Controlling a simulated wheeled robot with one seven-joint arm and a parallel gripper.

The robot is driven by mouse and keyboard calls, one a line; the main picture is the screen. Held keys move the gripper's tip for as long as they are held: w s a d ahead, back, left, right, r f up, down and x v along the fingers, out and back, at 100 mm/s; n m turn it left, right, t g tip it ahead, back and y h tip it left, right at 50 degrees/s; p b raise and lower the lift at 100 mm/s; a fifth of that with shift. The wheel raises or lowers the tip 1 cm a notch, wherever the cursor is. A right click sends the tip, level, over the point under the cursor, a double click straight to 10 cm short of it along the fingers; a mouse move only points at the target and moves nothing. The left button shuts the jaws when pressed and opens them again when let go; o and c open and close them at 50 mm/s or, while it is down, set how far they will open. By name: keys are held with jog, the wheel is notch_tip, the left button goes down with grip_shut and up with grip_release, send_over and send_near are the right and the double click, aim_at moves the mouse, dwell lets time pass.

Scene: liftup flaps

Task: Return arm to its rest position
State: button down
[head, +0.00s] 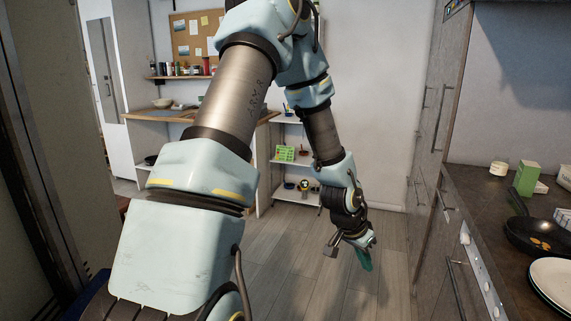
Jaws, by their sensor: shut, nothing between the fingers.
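My arm rises from the lower left of the head view, bends near the top, and comes down on the right side of the middle. My gripper (364,259) is at its end, small in the picture, pointing down above the wooden floor (289,268). It is shut with nothing seen in it. It hangs apart from the cabinets and the counter. My arm's large links hide part of the room behind them.
On the right, grey cabinets (432,110) and a dark counter (475,190) carry a frying pan (535,238), white plates (556,280) and a green box (526,178). A shelf unit (290,168) and a desk (160,116) stand behind. Floor between is clear.

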jog(key=s+a+r+n+y, duration=0.1)
jog(key=s+a+r+n, duration=0.1)
jog(key=a, duration=0.7)
jog(key=s+a+r+n+y, duration=0.2)
jog(key=a+r+n, duration=0.2)
jog(key=a, duration=0.5)
jog(key=s+a+r+n+y, duration=0.1)
jog(key=a+r+n, duration=0.3)
jog(key=a+r, duration=0.3)
jog(key=shift+s+a, duration=0.4)
jog(key=shift+a, duration=0.8)
jog(key=shift+r, duration=0.1)
